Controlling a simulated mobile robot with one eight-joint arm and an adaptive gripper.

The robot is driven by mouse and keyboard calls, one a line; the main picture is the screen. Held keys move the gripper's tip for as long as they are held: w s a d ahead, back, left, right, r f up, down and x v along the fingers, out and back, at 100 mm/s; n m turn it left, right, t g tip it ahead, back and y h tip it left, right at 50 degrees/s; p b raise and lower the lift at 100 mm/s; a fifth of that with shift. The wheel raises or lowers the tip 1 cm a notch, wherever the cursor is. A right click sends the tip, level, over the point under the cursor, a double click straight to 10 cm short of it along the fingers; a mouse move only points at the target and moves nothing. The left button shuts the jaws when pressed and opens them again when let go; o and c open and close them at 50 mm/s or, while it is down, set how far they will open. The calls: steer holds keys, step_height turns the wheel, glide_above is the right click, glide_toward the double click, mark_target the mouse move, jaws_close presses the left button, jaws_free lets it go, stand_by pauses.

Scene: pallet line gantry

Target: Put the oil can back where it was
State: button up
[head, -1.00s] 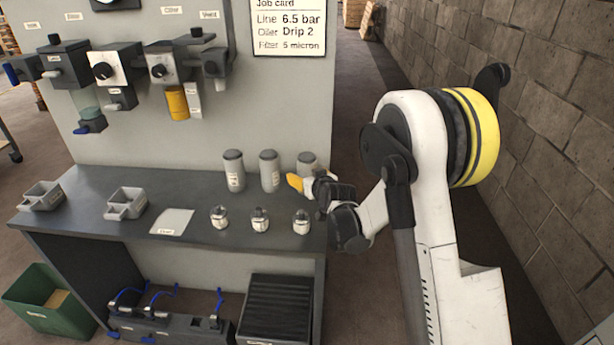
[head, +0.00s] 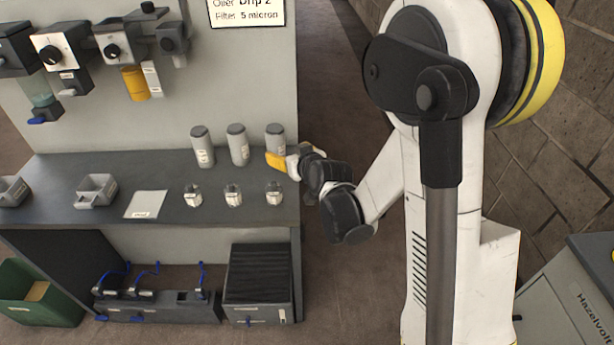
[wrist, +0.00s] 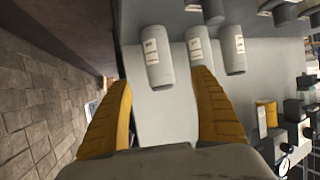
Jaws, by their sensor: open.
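Three grey lidded cans with white labels stand upright in a row at the back of the bench: a left can (head: 202,146), a middle can (head: 238,145) and a right can (head: 275,134). Their labels are too small to read, so I cannot tell which is the oil can. My gripper (head: 278,160) is just in front of the right can and hides its lower part. In the wrist view my gripper (wrist: 162,78) has its two yellow fingers wide apart and empty. One can (wrist: 158,60) shows beyond the gap between them; I see no contact.
Three small clear-sided jars (head: 233,196) stand along the bench front (head: 170,234). A white card (head: 146,204) and grey open trays (head: 96,191) lie to the left. Valve units (head: 118,45) hang on the panel behind. A brick wall and a grey cabinet (head: 575,290) are on the right.

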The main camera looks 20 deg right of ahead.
steer(key=s+r+g, duration=0.3)
steer(key=s+r, duration=0.1)
steer(key=s, duration=1.1)
steer(key=s+r+m+g+h, duration=0.1)
steer(key=s+r+g, duration=0.2)
steer(key=s, duration=1.2)
steer(key=shift+a+r, duration=0.3)
steer(key=shift+r, duration=0.2)
